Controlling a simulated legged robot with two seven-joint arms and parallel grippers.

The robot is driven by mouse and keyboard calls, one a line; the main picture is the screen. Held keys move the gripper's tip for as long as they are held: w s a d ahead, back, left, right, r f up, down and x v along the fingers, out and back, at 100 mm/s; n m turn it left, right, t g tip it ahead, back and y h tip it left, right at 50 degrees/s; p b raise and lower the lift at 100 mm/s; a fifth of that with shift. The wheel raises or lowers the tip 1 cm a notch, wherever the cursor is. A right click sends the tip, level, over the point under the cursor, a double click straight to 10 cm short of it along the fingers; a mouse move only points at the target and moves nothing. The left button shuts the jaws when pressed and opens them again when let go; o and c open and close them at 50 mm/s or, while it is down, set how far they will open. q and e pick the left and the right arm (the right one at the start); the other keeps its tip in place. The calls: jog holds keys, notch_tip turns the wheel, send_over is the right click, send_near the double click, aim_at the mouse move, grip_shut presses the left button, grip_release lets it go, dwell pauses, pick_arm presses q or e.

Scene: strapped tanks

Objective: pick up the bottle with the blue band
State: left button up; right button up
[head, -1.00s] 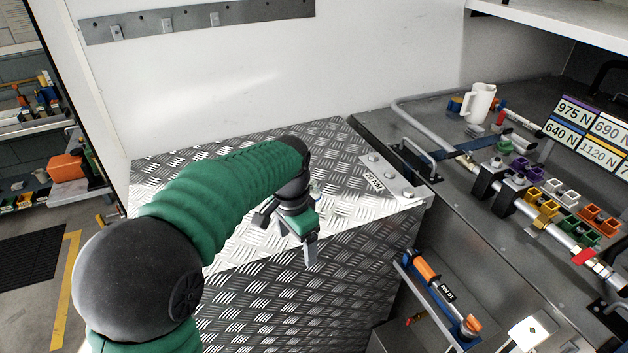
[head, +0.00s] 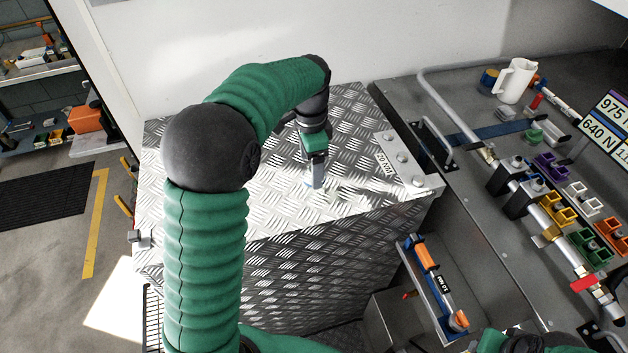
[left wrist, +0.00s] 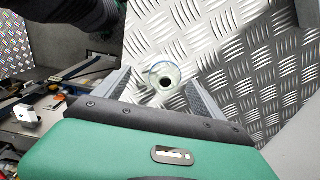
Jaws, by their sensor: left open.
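In the left wrist view, a clear round bottle (left wrist: 162,76) is seen from above, with a dark opening and a faint bluish ring. It stands on the tread-plate box top (left wrist: 225,35), between the two finger lines of my left gripper (left wrist: 157,86). I see no contact between fingers and bottle. In the head view my left gripper (head: 315,180) is open and points down over the front part of the box top (head: 260,190). There the bottle is mostly hidden by the gripper. My right gripper is out of view.
To the right is a grey bench with a white jug (head: 514,82), a metal pipe with coloured clips (head: 556,212) and force labels (head: 606,122). A tray with an orange-handled tool (head: 428,262) sits lower down. A white wall (head: 240,35) stands behind the box.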

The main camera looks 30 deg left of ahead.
pick_arm(q)
jog(key=shift+w+f+p, duration=0.5)
jog(key=shift+w+f, duration=0.5)
jog(key=shift+f, duration=0.25)
jog(key=f, duration=0.1)
jog(key=f+p, duration=0.1)
jog(key=f, duration=0.1)
jog(key=shift+a+f, duration=0.3)
jog(key=shift+f, duration=0.05)
jog(key=shift+s, duration=0.35)
jog(key=shift+w+d+f, duration=0.15)
jog(key=shift+w+d, duration=0.15)
jog(key=shift+w, duration=0.1)
jog(key=c, duration=0.8)
jog(key=shift+s, duration=0.1)
jog(key=c, duration=0.5)
jog(key=shift+a, duration=0.1)
jog(key=shift+c, duration=1.1)
jog(key=shift+s+a, duration=0.1)
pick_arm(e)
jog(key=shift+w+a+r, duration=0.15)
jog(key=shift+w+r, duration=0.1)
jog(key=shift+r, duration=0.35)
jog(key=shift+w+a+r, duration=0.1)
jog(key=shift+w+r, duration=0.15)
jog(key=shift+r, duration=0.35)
